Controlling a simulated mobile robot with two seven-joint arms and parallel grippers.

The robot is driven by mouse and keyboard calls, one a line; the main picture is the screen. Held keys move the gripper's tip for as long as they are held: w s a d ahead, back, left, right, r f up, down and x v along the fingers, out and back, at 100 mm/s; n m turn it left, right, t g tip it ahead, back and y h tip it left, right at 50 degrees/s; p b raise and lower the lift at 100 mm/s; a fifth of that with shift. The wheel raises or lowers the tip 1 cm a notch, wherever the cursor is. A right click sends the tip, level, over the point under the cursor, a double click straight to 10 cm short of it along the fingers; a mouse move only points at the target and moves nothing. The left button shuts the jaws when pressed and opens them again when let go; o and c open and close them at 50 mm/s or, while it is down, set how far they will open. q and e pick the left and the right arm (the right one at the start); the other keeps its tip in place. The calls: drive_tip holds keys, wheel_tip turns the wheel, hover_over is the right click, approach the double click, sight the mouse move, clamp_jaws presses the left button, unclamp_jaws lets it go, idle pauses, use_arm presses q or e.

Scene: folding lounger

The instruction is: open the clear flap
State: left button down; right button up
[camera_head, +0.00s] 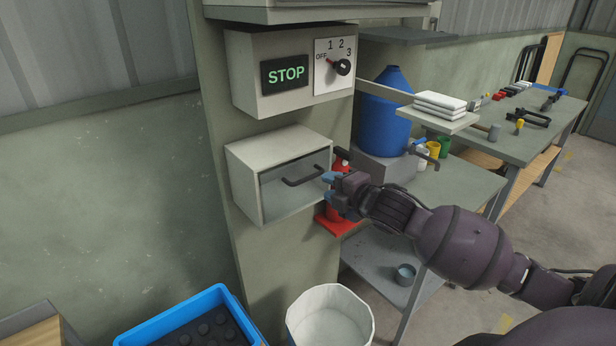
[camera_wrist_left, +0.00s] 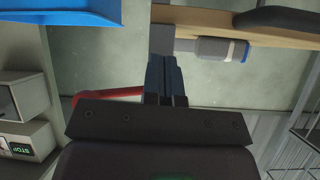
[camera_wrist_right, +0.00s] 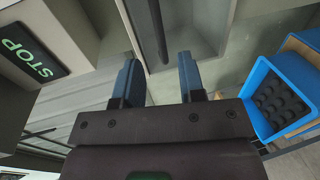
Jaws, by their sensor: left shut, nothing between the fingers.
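The clear flap (camera_head: 282,203) covers the front of a pale grey box on the column and looks closed. Its dark bar handle (camera_head: 300,182) crosses the front. My right gripper (camera_head: 331,187) is at the handle's right end in the head view. In the right wrist view my right gripper (camera_wrist_right: 160,75) is open, with the handle (camera_wrist_right: 158,28) in line with the gap between its fingers; I cannot tell whether they touch it. My left gripper (camera_wrist_left: 165,70) is shut and empty in the left wrist view, away from the flap.
A control box with a STOP display (camera_head: 286,73) and a rotary knob (camera_head: 342,67) is above the flap box. A blue crate (camera_head: 150,328) and white bucket (camera_head: 330,305) stand below. A workbench (camera_head: 465,187) with a blue drum (camera_head: 385,115) stands to the right.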

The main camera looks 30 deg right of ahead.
sight(311, 178)
drive_tip(key=p+x, duration=0.1)
drive_tip(key=x, duration=0.7)
drive_tip(key=shift+w+a, duration=0.1)
clamp_jaws()
